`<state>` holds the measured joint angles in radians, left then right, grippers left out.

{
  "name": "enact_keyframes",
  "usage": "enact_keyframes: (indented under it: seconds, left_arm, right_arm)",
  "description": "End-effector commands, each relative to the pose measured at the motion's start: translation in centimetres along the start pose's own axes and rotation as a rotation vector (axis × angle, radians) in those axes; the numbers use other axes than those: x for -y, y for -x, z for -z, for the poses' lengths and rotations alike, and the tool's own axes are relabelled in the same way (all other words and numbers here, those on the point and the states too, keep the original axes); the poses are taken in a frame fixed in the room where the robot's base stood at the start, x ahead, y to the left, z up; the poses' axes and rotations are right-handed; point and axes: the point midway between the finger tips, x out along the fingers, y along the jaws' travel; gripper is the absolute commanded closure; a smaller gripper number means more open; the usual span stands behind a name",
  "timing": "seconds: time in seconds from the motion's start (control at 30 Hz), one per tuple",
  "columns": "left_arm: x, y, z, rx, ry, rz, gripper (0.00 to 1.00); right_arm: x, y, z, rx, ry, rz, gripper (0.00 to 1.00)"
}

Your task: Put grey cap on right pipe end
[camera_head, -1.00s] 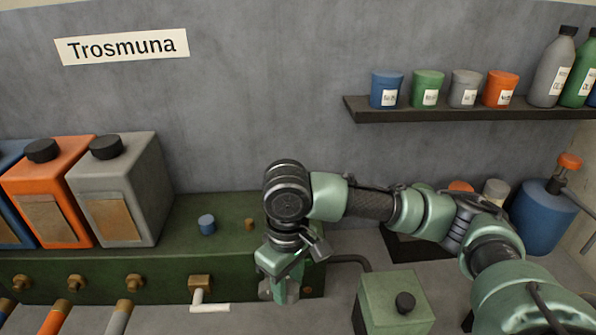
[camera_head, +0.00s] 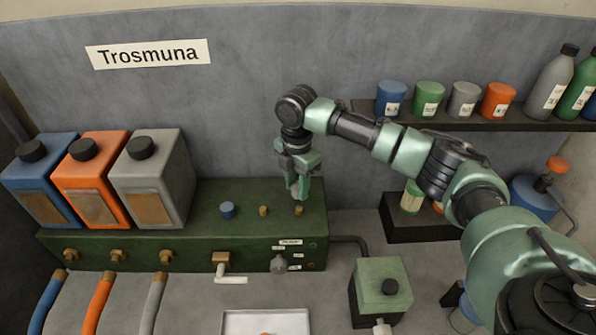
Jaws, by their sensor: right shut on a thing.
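My right gripper (camera_head: 300,190) is shut, fingers pointing down, over the right end of the green pipe box (camera_head: 120,248). The thing between its fingers is mostly hidden; I take it to be the grey cap. Just below the fingertips is the right pipe end (camera_head: 298,211), a short brass stub on the box top. The fingertips look slightly above it; I cannot tell whether anything touches. The middle pipe end (camera_head: 263,211) is bare brass. The left one carries a blue cap (camera_head: 228,210). My left gripper is out of view.
Blue, orange and grey canisters (camera_head: 153,182) stand on the box's left part. A valve with a white lever (camera_head: 231,280) and a grey knob (camera_head: 278,264) stick out in front. A white tray (camera_head: 235,323) holds something orange. A small green box (camera_head: 380,272) stands at right.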

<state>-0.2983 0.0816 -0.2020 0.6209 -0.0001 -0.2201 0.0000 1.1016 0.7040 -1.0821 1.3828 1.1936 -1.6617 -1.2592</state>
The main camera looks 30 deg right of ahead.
Motion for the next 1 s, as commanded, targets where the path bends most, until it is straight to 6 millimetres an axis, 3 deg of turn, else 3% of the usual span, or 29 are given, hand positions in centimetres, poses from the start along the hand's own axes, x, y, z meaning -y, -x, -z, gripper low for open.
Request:
enact_keyframes:
  seconds: [0.23,0.6,0.93,1.0]
  left_arm:
    - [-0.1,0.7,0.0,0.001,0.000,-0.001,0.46]
    - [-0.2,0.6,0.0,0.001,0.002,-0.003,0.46]
    - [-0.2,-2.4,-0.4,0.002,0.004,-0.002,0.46]
    - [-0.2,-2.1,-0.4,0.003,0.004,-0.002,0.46]
  right_arm:
    - [-0.3,0.1,-0.7,0.004,0.077,0.003,1.00]
    - [-0.2,-2.5,-0.7,0.003,0.075,0.003,1.00]
    - [-0.3,-5.6,-0.7,0.004,0.075,0.002,1.00]
    - [-0.2,-5.8,-0.7,0.003,0.074,0.003,1.00]
